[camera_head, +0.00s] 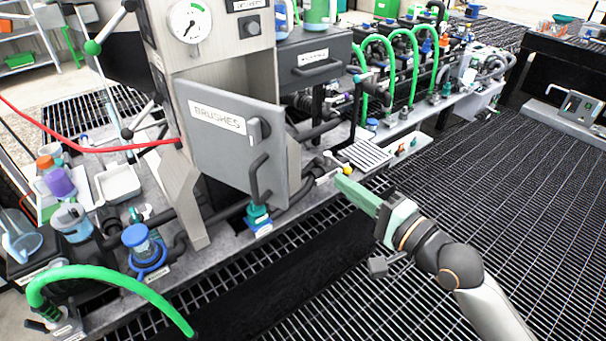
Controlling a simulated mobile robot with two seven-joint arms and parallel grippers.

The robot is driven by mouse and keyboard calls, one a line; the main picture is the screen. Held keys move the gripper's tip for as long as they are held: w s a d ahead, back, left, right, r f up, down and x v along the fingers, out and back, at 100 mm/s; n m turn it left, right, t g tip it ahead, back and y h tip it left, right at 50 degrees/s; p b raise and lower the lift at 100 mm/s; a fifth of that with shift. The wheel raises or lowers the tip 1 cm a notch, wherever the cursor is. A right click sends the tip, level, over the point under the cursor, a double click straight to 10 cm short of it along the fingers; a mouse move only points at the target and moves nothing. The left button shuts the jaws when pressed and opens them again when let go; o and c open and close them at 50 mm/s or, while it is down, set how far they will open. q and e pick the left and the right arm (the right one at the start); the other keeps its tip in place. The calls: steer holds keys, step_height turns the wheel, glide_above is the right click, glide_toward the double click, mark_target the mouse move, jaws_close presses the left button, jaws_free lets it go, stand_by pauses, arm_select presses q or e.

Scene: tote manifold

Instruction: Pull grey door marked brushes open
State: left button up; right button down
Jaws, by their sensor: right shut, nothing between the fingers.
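The grey door (222,160) marked BRUSHES hangs on the front of the steel cabinet (215,55) left of centre. It stands ajar, with a dark gap showing behind its right side. It has a round-backed latch near the top right and a dark bar handle (260,178) near its right edge. My right gripper (345,184) reaches in from the lower right. Its green fingers are shut and empty, pointing left, to the right of the door handle and apart from it. My left gripper is not in view.
A dark grey drawer (318,62) with a handle sits right of the cabinet. Green hoses (405,45) arch behind. Beakers and bottles (60,185) stand on the left bench. A blue-topped valve (258,218) is below the door. The grated floor (490,190) at right is clear.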

steer(key=w+a+p, duration=0.1)
steer(key=w+a, duration=0.3)
steer(key=a, duration=0.4)
steer(key=shift+w, duration=0.15)
steer(key=shift+a+p, duration=0.1)
steer(key=shift+p, duration=0.25)
